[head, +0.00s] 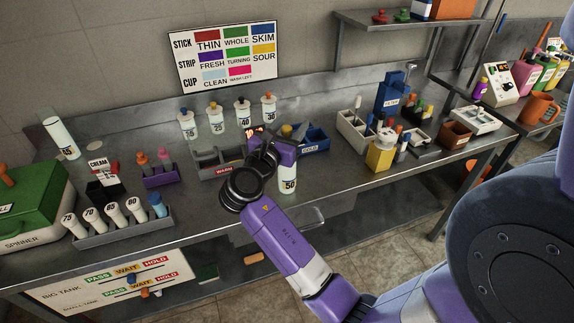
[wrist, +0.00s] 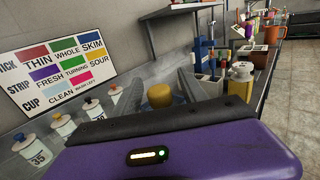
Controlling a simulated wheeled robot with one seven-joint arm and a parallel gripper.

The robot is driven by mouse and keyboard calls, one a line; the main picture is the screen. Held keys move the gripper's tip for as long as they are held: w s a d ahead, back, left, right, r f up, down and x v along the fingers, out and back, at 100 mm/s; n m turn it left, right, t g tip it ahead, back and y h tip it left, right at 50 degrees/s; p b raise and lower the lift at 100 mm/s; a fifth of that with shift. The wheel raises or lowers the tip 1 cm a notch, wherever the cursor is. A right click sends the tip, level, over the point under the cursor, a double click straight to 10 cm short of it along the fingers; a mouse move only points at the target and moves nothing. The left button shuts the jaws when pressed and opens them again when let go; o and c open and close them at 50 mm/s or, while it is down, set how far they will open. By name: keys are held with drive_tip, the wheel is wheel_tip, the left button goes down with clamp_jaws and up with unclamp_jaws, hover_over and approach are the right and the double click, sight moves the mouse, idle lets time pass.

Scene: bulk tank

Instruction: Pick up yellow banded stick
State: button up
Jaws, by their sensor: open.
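I cannot make out for certain which stick has the yellow band; the small sticks are too small to tell. Slim sticks with coloured tops stand in the white rack (head: 352,128) and around the yellow container (head: 380,157), to the right of my gripper. The container also shows in the wrist view (wrist: 241,83). My gripper (head: 264,137) is open above the middle of the bench, by the white bottle marked 50 (head: 288,184). A yellow rounded top (wrist: 160,95) shows just beyond my gripper in the wrist view; its lower part is hidden. I see nothing held.
Behind my gripper stand several numbered white bottles (head: 215,123). A grey tray marked WARM (head: 207,168) and a blue tray (head: 318,140) flank it. A grey rack (head: 135,232) of numbered white pieces and a green spinner box (head: 35,205) are left. The bench front is mostly clear.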

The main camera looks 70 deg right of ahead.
drive_tip(key=shift+d, duration=0.2)
clamp_jaws()
idle(1.3)
